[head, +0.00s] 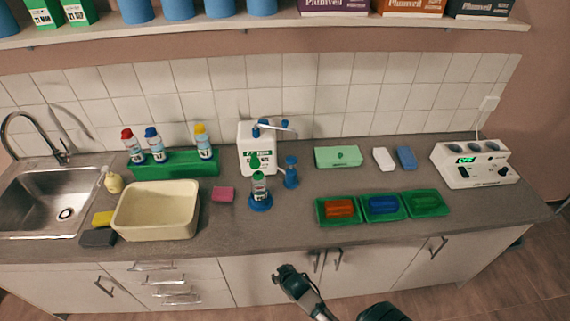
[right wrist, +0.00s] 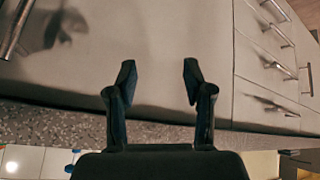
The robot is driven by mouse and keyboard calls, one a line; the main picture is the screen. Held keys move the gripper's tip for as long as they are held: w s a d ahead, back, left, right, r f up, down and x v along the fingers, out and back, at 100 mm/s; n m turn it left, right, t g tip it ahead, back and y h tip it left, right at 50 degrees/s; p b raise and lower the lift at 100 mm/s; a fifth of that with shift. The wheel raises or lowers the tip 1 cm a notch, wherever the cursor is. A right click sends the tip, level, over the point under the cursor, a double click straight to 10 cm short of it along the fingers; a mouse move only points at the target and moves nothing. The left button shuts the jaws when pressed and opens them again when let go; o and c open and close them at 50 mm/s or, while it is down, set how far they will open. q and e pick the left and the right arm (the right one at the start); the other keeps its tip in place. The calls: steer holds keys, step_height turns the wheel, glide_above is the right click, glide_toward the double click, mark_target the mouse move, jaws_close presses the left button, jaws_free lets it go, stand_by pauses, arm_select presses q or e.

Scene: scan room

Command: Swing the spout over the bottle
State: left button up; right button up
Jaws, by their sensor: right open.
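A white canister (head: 246,140) with a blue pump top stands at the back of the counter. A thin pale spout (head: 274,126) at its top points right. A small bottle (head: 259,186) with a green and white label stands upright in a round blue holder (head: 261,204) in front of the canister. The spout's tip is behind and right of the bottle. A blue stand (head: 291,176) with a short pale arm is right of the bottle. My right gripper (head: 287,272) is low before the cabinet fronts; its fingers (right wrist: 158,75) are apart and empty. My left gripper is out of view.
A cream basin (head: 158,209), pink sponge (head: 223,194) and green rack (head: 176,170) of bottles lie left. Green trays (head: 431,213), a green box (head: 338,156) and a white device (head: 472,173) lie right. A shelf (head: 290,20) hangs above.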

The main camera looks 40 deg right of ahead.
step_height(320, 180, up, 8)
steer(key=t, duration=0.1)
steer(key=m+t+h, duration=0.6)
steer(key=t+h, duration=0.1)
steer(key=t, duration=0.1)
glide_toward(286, 125)
steer(key=p+x, duration=0.2)
steer(key=x, duration=0.8)
steer(key=shift+w+d, duration=0.1)
steer(key=shift+w, duration=0.15)
steer(key=shift+w+d, duration=0.2)
steer(key=shift+w, duration=0.3)
steer(key=shift+r, duration=0.1)
jaws_close()
